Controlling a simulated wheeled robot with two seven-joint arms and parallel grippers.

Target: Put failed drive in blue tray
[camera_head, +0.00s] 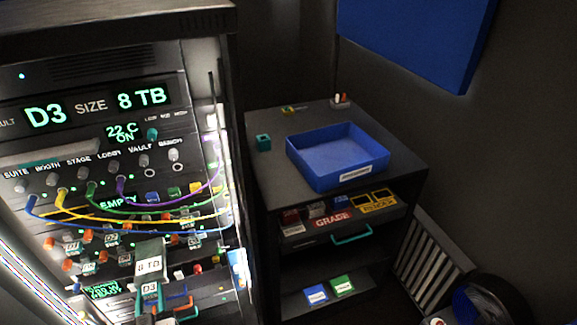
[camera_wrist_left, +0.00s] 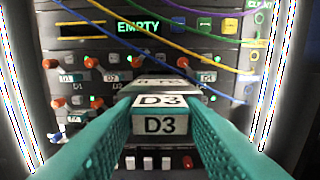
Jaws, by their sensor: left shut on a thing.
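The display on the rack reads D3, SIZE 8 TB. The drive labelled D3 and 8 TB (camera_head: 149,264) is in front of the rack's lower drive bays. In the left wrist view the D3 drive (camera_wrist_left: 161,124) sits between the teal fingers of my left gripper (camera_wrist_left: 160,128), which is shut on it. In the head view my left gripper (camera_head: 150,298) is low at the drive's near end. The drive's far end is hidden from the wrist. The blue tray (camera_head: 320,181) stands empty on the dark cabinet to the right. My right gripper is not in view.
Coloured cables (camera_head: 130,204) hang across the rack front above the drive. The rack's right edge (camera_head: 243,150) stands between drive and tray. The cabinet (camera_head: 270,185) also carries a small teal block (camera_head: 263,142). A slatted crate (camera_head: 428,262) is at lower right.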

